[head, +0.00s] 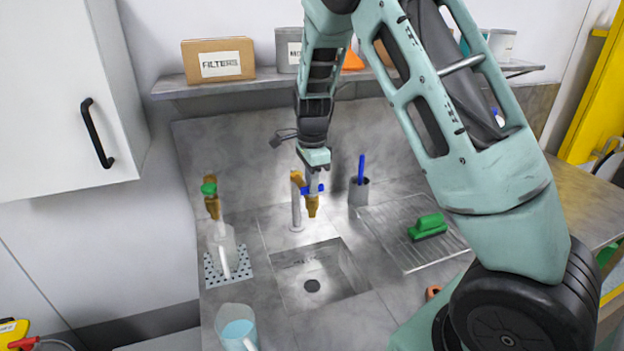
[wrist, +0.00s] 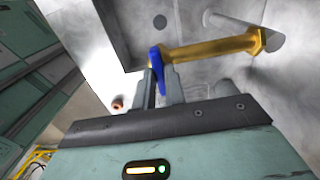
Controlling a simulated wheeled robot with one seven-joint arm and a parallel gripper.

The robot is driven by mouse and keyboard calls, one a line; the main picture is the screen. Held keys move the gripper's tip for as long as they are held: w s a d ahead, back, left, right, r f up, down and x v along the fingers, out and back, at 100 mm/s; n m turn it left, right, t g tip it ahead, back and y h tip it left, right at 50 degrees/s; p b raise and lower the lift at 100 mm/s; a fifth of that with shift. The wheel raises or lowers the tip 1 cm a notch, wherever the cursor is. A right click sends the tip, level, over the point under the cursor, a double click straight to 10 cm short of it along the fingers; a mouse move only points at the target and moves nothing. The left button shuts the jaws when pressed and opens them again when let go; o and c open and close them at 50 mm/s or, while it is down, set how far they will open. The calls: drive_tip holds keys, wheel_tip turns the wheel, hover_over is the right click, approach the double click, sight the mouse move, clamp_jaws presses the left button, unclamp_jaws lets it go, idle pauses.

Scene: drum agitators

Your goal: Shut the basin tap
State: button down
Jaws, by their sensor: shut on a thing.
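The basin tap has a grey upright pipe (head: 296,212) and a brass spout (head: 312,206) over the square sink basin (head: 320,292). Its blue lever handle (wrist: 157,69) sits at one end of the brass body (wrist: 212,50) in the wrist view. My gripper (head: 316,184) reaches down from above the tap in the head view. In the wrist view its fingers are shut on the blue handle. Whether water runs from the spout is not clear; no stream shows. The fingers partly hide the handle.
A second brass tap with a green handle (head: 209,188) stands at the left. A beaker of blue liquid (head: 237,328) is at the front left. A grey cup (head: 359,191) with a blue item and a green brush (head: 428,226) lie to the right. A shelf (head: 170,87) runs behind.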

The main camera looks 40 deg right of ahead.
drive_tip(key=shift+d+r, duration=0.1)
idle(0.4)
drive_tip(key=c, duration=1.5)
unclamp_jaws()
drive_tip(key=shift+o, duration=0.2)
wheel_tip(320, 180, up, 17)
drive_tip(key=b, duration=0.4)
drive_tip(key=shift+r, duration=0.15)
